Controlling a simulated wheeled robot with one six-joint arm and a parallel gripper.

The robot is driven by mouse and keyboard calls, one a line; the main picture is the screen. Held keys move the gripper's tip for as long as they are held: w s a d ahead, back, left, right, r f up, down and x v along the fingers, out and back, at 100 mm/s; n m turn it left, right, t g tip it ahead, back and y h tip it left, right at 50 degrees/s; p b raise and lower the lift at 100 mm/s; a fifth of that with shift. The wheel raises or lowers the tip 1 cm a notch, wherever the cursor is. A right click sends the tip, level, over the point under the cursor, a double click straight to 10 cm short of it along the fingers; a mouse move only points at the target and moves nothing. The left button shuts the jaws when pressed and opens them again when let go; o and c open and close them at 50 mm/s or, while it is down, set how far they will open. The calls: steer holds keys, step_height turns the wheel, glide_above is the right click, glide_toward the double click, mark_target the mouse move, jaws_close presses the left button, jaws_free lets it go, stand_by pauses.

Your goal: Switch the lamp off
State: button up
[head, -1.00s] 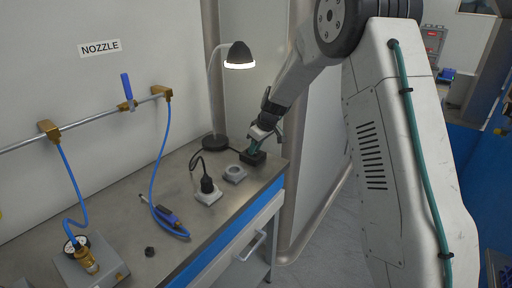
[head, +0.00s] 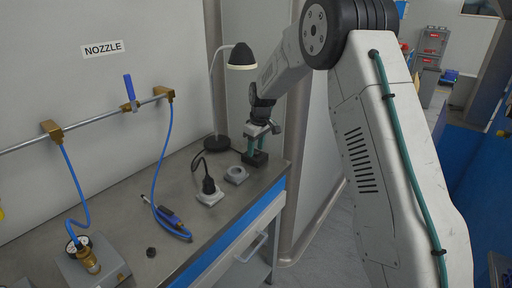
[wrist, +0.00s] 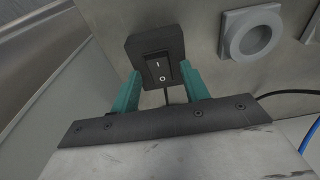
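The desk lamp (head: 242,56) stands at the back of the bench with a black shade on a thin bent pole. Its shade's underside looks dull grey-white, not glowing. The black switch box (head: 255,160) lies on the bench near its right end. In the wrist view, the switch box (wrist: 155,45) carries a black rocker (wrist: 158,69) marked I and O. My gripper (head: 261,144) is just above the box in the head view. In the wrist view its two green fingers (wrist: 161,72) are apart, one on each side of the rocker, with nothing between them that they grip.
A grey ring-shaped holder (head: 236,175) and a black plug in a white socket (head: 210,195) sit left of the box.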

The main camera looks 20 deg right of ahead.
mark_target(258, 153)
step_height(258, 153, up, 8)
steer(key=shift+s+d+f, duration=0.15)
steer(key=shift+s+d, duration=0.15)
steer(key=shift+s, duration=0.15)
stand_by(0.4)
steer(key=s+a+r+m, duration=0.1)
steer(key=s+r+m, duration=0.1)
steer(key=s, duration=1.4)
steer(key=s+a+r+m, duration=0.1)
steer(key=s+r, duration=0.3)
steer(key=s, duration=1.2)
steer(key=s+a+r+m, duration=0.1)
steer(key=s+r+m, duration=0.2)
steer(key=s, duration=1.3)
steer(key=shift+r+m+h, duration=0.15)
steer(key=shift+m+h, duration=0.15)
steer(key=shift+h, duration=0.1)
